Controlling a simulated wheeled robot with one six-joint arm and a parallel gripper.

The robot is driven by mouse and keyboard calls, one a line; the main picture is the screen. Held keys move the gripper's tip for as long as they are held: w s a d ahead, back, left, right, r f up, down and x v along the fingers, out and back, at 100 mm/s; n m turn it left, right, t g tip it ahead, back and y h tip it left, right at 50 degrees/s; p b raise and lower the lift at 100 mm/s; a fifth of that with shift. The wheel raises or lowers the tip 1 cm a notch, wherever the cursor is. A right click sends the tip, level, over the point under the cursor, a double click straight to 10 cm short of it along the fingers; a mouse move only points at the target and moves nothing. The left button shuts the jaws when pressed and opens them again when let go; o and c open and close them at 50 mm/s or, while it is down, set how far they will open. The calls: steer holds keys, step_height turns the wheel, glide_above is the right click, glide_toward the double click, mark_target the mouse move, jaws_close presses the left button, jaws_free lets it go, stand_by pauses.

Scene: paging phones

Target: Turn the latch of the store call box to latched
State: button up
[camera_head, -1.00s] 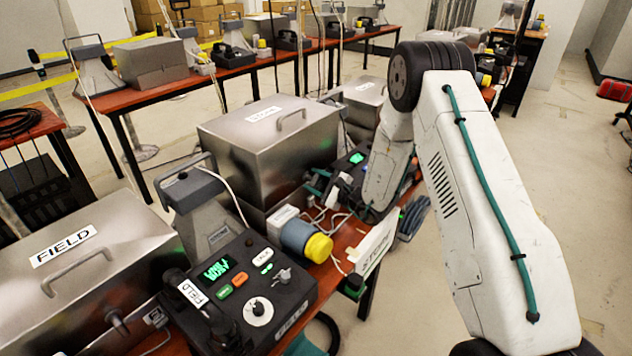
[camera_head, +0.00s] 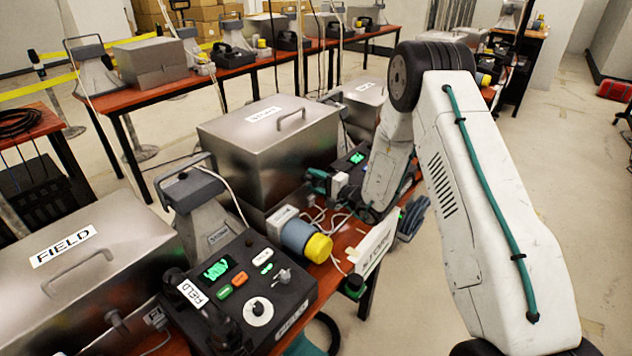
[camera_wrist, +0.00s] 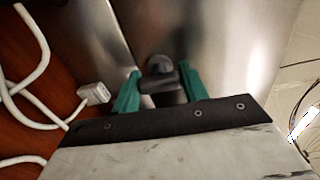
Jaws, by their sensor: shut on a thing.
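The store call box (camera_head: 235,155) is a closed metal box with a "STORE" label and a lid handle, in the middle of the head view. Its latch (camera_wrist: 160,65) is a dark knob on the metal side, seen in the wrist view. My gripper (camera_wrist: 160,88) has its teal fingers on either side of the latch and is shut on it. In the head view my gripper (camera_head: 318,181) is at the box's right front side. The latch is hidden there, so its angle is hard to tell.
A field box (camera_head: 130,270) and a black field phone console (camera_head: 290,300) stand at the front left. A yellow-capped blue cylinder (camera_head: 300,238) and a white sign (camera_head: 374,246) are near my arm. A white cable (camera_wrist: 40,60) lies beside the gripper.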

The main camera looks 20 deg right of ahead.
steer(key=shift+n, duration=0.3)
steer(key=o, duration=1)
steer(key=v, duration=0.7)
steer(key=shift+s+d, duration=0.25)
steer(key=shift+d, duration=0.05)
